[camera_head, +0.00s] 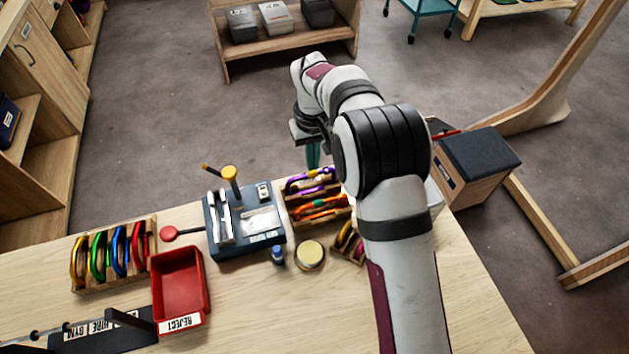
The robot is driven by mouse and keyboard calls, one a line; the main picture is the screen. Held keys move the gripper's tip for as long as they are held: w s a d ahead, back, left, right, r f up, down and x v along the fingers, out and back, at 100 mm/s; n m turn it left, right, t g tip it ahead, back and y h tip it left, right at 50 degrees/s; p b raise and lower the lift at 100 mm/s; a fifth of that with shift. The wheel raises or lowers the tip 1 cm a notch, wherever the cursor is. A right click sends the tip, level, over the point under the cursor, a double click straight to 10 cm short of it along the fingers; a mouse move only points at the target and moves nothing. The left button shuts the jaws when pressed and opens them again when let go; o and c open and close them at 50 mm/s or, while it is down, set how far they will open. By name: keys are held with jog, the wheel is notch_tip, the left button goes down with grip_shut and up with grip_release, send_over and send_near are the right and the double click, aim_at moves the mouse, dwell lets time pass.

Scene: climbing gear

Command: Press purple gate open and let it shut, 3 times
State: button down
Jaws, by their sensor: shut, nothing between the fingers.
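A purple carabiner (297,185), partly orange or yellow at its left end, lies at the back of a wooden rack on the table. Its gate is too small to make out, and I cannot tell whether it is open or shut. My gripper (313,160) points down with shut teal fingers just above and behind the rack. The fingertips look close to the purple carabiner's right part; I cannot tell whether they touch it. My arm hides the area right of the rack.
An orange and green carabiner (322,206) lies in front in the same rack. A grey test fixture (243,222) with a yellow-topped post stands to the left. A red reject bin (181,285), a rack of coloured carabiners (113,254) and a round tin (310,254) are nearby.

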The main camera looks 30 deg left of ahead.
aim_at(314, 175)
jog(key=shift+f, duration=1.05)
jog(key=shift+r, duration=3.5)
jog(key=shift+s+d+f, duration=0.1)
jog(key=shift+s+f, duration=0.05)
jog(key=shift+f, duration=0.6)
jog(key=shift+s+d+f, duration=0.1)
jog(key=shift+d+f, duration=0.05)
jog(key=shift+f, duration=0.6)
jog(key=shift+s+d+f, duration=0.1)
jog(key=shift+s+f, duration=0.05)
jog(key=shift+f, duration=0.6)
jog(key=shift+f, duration=0.2)
